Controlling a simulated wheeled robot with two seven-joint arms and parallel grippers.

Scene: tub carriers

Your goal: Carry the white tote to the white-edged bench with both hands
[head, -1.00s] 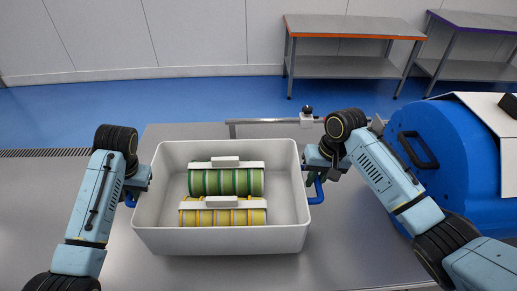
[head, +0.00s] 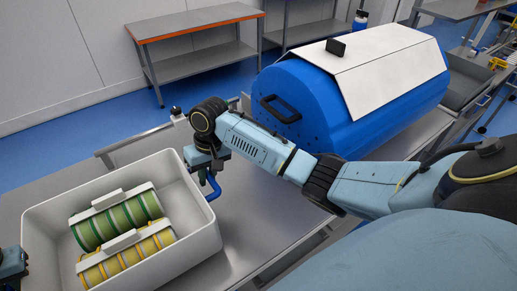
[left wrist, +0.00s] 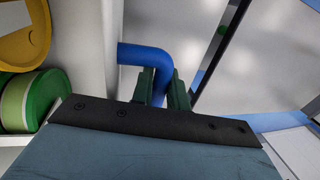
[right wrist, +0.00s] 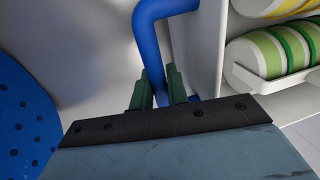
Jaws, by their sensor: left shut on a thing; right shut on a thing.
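The white tote (head: 205,243) is at the lower left of the head view, over the grey table. It holds a green-banded roll (head: 118,218) and a yellow-banded roll (head: 126,262), each in a white holder. My right gripper (right wrist: 158,90) is shut on the tote's right blue handle (right wrist: 148,40); the handle also shows in the head view (head: 212,187). My left gripper (left wrist: 165,88) is shut on the other blue handle (left wrist: 145,56); only a bit of that arm shows at the head view's left edge. I cannot tell whether the tote touches the table. No bench clearly shows a white edge.
A big blue drum (head: 300,90) with a white cover (head: 385,65) stands just right of the tote. An orange-edged bench (head: 195,25) stands behind across open blue floor (head: 120,105). Another bench (head: 465,8) is at the upper right, with a grey bin (head: 465,85) nearer.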

